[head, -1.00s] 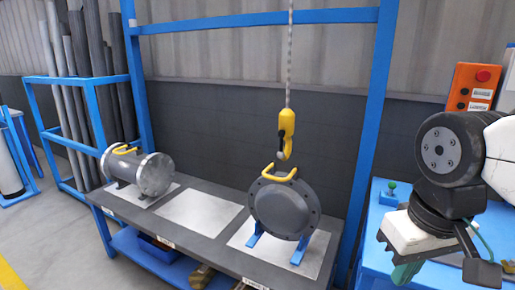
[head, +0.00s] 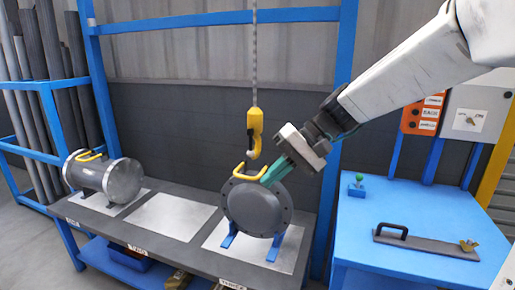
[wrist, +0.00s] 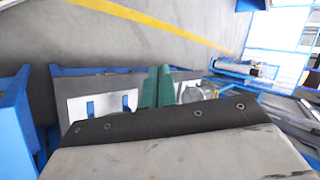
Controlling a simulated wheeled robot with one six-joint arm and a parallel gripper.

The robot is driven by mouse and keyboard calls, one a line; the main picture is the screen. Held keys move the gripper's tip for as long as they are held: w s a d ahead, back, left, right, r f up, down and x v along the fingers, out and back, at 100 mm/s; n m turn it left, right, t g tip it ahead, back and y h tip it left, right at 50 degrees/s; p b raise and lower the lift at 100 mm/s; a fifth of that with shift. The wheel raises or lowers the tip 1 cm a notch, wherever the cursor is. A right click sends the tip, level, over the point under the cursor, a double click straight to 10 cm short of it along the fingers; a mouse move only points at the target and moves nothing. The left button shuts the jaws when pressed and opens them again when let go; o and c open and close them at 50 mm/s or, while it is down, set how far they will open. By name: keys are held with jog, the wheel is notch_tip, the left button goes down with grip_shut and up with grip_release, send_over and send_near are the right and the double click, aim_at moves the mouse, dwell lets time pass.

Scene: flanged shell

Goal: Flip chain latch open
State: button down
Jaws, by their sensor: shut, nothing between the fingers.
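A yellow hook (head: 255,128) hangs on a chain (head: 255,60) in the head view. Its latch is too small to make out, so I cannot tell whether it is open or shut. Just below it, a grey flanged shell (head: 256,210) with a yellow lifting handle (head: 240,171) rests on blue supports. The hook looks apart from the handle. My gripper (head: 266,182) has green fingers, shut and empty, pointing down-left in front of the shell's upper right edge, below and right of the hook. In the wrist view my gripper's fingers (wrist: 158,70) are together; hook and chain do not show there.
A second shell (head: 103,178) lies left on the grey bench, beside a bare white plate (head: 172,217). A blue table (head: 375,240) at right bears a black-handled bar (head: 425,245) and a small green-knobbed block (head: 357,186). Blue frame posts (head: 330,150) stand close by my arm.

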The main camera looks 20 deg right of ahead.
jog(key=w+d+m+t+y, duration=0.1)
jog(key=w+t+y, duration=0.15)
jog(key=w, duration=0.85)
jog(key=m+t+y, duration=0.1)
jog(key=m+t, duration=0.5)
jog(key=t, duration=0.3)
send_near(257, 146)
jog(key=s, duration=0.2)
jog(key=shift+w+a+r, duration=0.1)
jog(key=shift+w+r, duration=0.05)
jog(key=shift+r, duration=0.15)
jog(key=x, duration=1)
jog(key=shift+a, duration=0.1)
